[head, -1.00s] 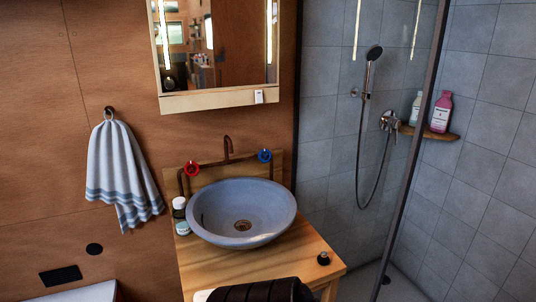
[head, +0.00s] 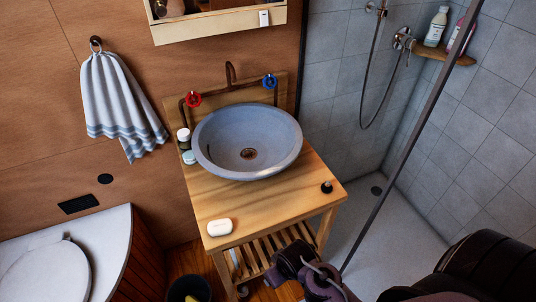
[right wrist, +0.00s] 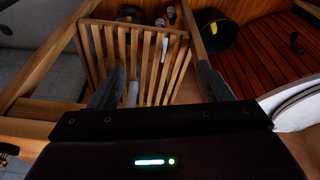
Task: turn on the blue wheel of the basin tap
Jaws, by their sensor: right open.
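The blue wheel (head: 270,81) sits at the right end of the dark tap pipe behind the basin (head: 205,150). The red wheel (head: 193,99) is at the left end, and the spout (head: 231,76) rises between them. My right arm comes in from the lower right in the head view, and its hand end (head: 300,272) is low in front of the wooden stand, well away from the blue wheel. In the right wrist view my right gripper (right wrist: 160,74) is open and empty, its fingers pointing toward the stand's slatted shelf (right wrist: 150,55). My left gripper is not in view.
A glass shower edge (head: 410,140) stands to the right. A dark bucket (head: 189,289) is on the floor.

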